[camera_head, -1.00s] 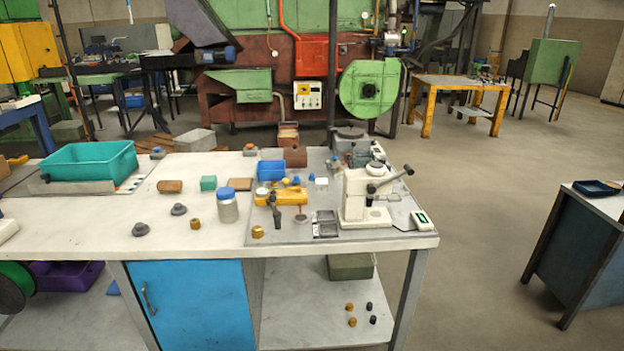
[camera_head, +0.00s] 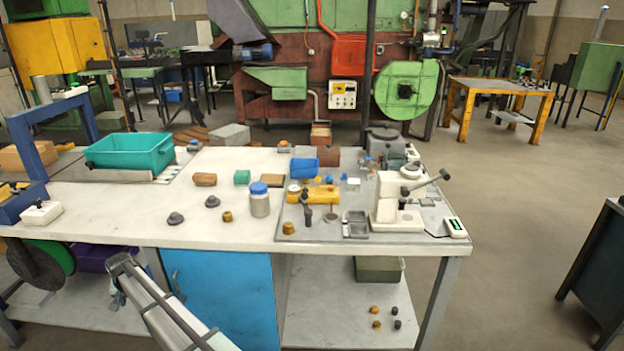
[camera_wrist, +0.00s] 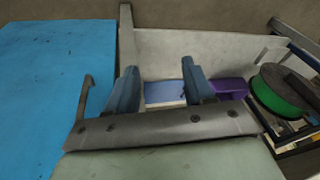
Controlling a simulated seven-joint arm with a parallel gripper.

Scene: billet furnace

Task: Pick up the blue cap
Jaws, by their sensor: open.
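A clear jar (camera_head: 260,206) with a blue cap (camera_head: 259,188) on its top stands upright on the white bench, left of the grey plate. Some small blue pieces (camera_head: 328,180) also lie on the grey plate; they are too small to tell what they are. My gripper (camera_wrist: 158,78) is open, with two blue-grey fingers apart in the wrist view. It is low in front of the bench, beside the blue cabinet door, well below and left of the jar. The jar and its cap do not show in the wrist view.
The blue cabinet door (camera_wrist: 50,70) with its handle is close on the left in the wrist view. A purple bin (camera_wrist: 233,88) and a green-sided reel (camera_wrist: 280,92) are on the right. A teal bin (camera_head: 130,152) and a yellow fixture (camera_head: 314,195) stand on the bench.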

